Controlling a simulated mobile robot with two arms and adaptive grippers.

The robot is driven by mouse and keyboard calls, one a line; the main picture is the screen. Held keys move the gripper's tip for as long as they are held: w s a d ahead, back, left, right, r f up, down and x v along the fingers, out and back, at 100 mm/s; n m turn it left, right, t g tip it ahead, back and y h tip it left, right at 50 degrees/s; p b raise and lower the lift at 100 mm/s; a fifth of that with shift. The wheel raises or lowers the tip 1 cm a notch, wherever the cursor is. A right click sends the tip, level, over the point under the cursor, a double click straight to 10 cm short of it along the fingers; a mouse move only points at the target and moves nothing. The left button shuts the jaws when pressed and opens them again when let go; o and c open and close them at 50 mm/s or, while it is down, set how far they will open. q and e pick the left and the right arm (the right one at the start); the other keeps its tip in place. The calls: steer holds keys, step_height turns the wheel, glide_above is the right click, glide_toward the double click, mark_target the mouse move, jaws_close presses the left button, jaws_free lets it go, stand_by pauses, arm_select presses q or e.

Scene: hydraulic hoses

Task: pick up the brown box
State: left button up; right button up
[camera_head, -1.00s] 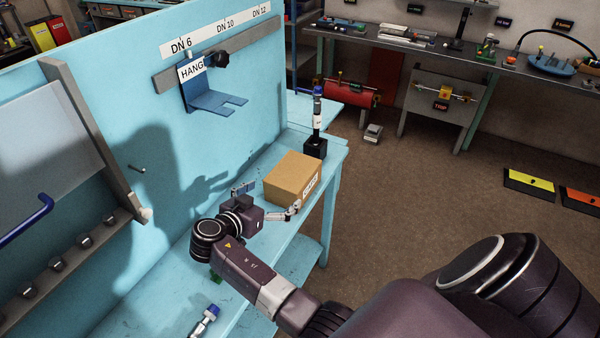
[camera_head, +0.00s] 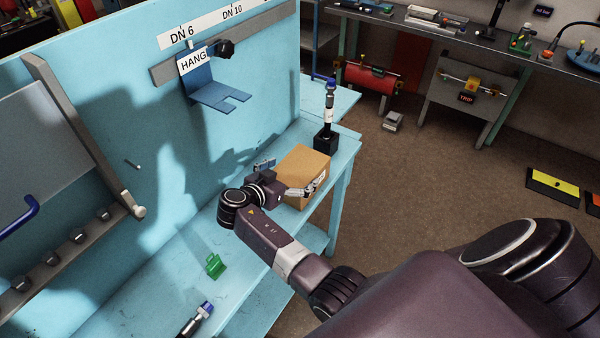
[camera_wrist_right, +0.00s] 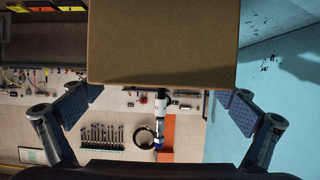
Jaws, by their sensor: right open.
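The brown box (camera_head: 307,168) is a closed carton with a white label, standing on the light blue bench near its right edge. My right gripper (camera_head: 291,177) is open at the near side of the box, one finger towards the wall panel and the other by the labelled side. In the right wrist view the box (camera_wrist_right: 162,45) fills the top middle. The open fingers of the right gripper (camera_wrist_right: 160,107) stand at its left and right. Whether either pad touches the box cannot be told. My left gripper is not in view.
A black block with an upright hose fitting (camera_head: 327,120) stands just behind the box. A green piece (camera_head: 214,265) and a blue-capped fitting (camera_head: 197,318) lie on the near bench. A blue hanger bracket (camera_head: 217,95) juts from the wall panel (camera_head: 150,100).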

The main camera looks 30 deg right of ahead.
mark_target(297, 167)
steer(key=shift+p+x, duration=0.5)
steer(key=shift+x, duration=1.3)
steer(key=c, duration=1.8)
steer(key=shift+w+r, duration=0.15)
steer(key=shift+r, duration=0.05)
steer(key=shift+c, duration=0.9)
steer(key=shift+r, duration=0.1)
